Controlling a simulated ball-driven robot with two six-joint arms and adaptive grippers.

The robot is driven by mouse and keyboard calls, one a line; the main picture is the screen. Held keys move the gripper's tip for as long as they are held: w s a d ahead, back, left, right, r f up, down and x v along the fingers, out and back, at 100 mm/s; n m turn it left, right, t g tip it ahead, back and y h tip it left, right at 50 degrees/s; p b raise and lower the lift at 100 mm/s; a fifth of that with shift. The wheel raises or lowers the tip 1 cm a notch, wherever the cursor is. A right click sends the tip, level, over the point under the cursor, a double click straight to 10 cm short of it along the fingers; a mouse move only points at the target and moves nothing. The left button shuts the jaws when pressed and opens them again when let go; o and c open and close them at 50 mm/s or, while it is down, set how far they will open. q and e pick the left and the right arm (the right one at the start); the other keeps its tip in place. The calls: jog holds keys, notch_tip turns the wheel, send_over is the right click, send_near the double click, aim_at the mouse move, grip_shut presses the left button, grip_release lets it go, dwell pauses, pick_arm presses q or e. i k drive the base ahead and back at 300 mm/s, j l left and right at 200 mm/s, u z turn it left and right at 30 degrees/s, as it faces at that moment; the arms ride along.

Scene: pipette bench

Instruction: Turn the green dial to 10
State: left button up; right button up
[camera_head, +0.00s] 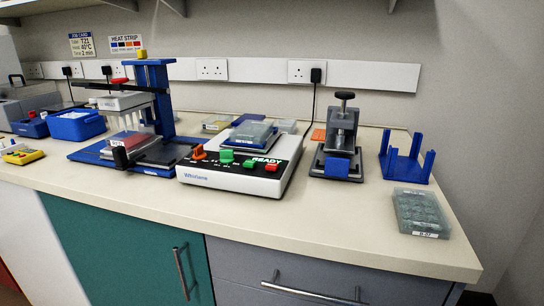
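The dial's setting and markings are too small to read. Neither gripper is in view.
A blue stand with a multichannel pipette (128,101) is left of the device. A grey clamp press (343,125) and blue holder (406,168) are to the right. A clear labelled box (420,213) lies near the right edge. The counter's front strip (330,232) is clear.

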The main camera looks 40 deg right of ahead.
aim_at(227, 155)
jog(key=z, duration=1.05)
